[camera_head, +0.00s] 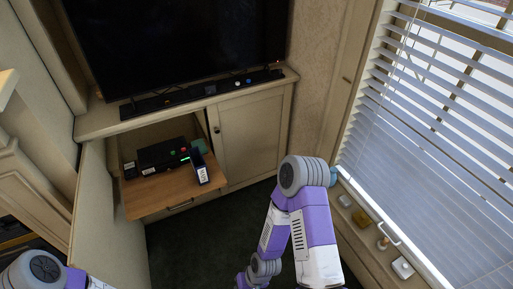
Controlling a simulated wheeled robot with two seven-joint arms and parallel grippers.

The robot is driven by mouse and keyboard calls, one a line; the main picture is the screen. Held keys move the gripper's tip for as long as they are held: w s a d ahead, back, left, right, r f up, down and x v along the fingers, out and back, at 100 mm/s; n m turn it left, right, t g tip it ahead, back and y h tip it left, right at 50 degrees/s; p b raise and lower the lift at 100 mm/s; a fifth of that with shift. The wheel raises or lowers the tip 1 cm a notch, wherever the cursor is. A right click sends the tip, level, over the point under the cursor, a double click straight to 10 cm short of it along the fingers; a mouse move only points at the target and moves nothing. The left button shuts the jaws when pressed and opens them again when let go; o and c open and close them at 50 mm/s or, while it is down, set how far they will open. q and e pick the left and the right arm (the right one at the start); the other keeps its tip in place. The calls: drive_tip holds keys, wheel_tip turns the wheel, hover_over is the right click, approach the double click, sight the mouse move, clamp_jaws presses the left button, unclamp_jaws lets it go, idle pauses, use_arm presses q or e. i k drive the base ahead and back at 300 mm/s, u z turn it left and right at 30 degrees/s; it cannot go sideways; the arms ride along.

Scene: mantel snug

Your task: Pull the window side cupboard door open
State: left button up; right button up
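The window side cupboard door (250,135) is the pale right-hand door of the low cabinet under the television. It looks shut, flush with the cabinet front. A small dark knob (217,130) sits near its left edge. My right arm shows in front and to the right of this door, bent, with its upper joint below the door's lower right corner in the picture. My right gripper is not visible. Only a piece of my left arm shows at the bottom left corner, and its gripper is out of view.
The cabinet's left door (88,205) stands open. A wooden pull-out shelf (150,200) juts out beside the shut door, carrying dark devices (162,153) and a phone-like device (201,174). Dark carpet (190,245) is clear in front. The window sill (365,240) holds small items.

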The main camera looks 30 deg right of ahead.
sight(249, 133)
drive_tip(key=k, duration=0.65)
drive_tip(key=z, duration=0.25)
drive_tip(key=i, duration=1.9)
drive_tip(key=u, duration=0.2)
